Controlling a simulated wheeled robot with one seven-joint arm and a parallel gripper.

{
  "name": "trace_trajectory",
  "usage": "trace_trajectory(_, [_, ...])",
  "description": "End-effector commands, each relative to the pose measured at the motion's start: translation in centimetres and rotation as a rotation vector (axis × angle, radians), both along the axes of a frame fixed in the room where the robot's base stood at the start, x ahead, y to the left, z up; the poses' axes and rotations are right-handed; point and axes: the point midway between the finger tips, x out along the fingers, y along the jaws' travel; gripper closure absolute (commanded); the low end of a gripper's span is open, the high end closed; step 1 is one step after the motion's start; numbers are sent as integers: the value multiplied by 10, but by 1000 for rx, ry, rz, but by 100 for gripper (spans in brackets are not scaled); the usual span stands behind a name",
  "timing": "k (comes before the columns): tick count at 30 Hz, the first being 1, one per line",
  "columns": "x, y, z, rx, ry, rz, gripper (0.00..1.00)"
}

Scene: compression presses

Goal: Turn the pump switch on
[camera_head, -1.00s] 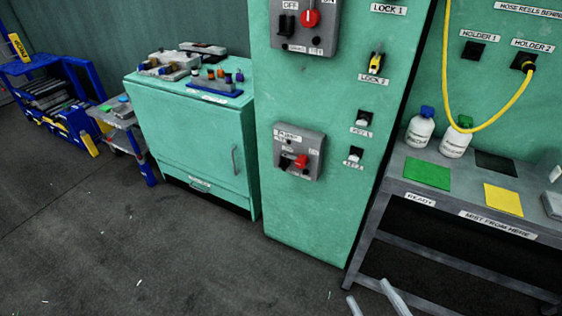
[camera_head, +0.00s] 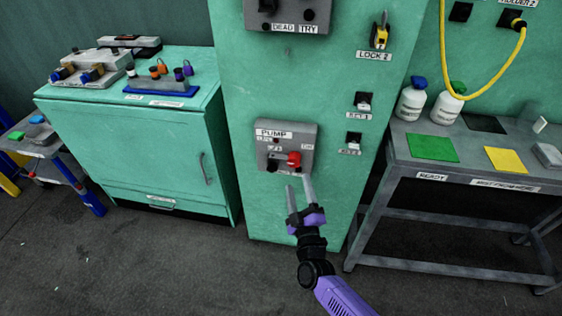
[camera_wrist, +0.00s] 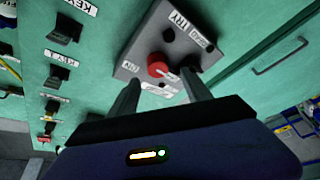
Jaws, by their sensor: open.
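The pump switch is a red knob (camera_head: 294,159) on the grey pump box (camera_head: 302,135), low on the green cabinet front. It also shows in the wrist view (camera_wrist: 157,67), with "ON" lettering beside it. My gripper (camera_head: 298,183) is open and empty. In the head view its fingertips show just below the knob. In the wrist view the fingers (camera_wrist: 162,92) point toward the box, with the knob appearing beyond and between them. I see no clear contact. A black switch (camera_head: 271,166) is on the same box, left of the knob.
Key switches (camera_head: 363,101) and a yellow lock (camera_head: 380,34) are right of the box; another grey box (camera_head: 287,15) is above. A grey bench (camera_head: 396,165) with bottles (camera_head: 411,103) stands right. A low green cabinet (camera_head: 135,130) stands left. The floor in front is mostly clear.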

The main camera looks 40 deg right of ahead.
Motion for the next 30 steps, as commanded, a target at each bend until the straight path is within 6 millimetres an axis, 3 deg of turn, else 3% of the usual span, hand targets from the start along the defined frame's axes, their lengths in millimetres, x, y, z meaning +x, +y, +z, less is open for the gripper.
trace_trajectory(7, [5, -5, 3, -66, 30, -23, 43])
trace_trajectory(21, [56, -39, 17, -64, 28, -23, 43])
trace_trajectory(30, [62, -43, 21, -65, 31, -20, 43])
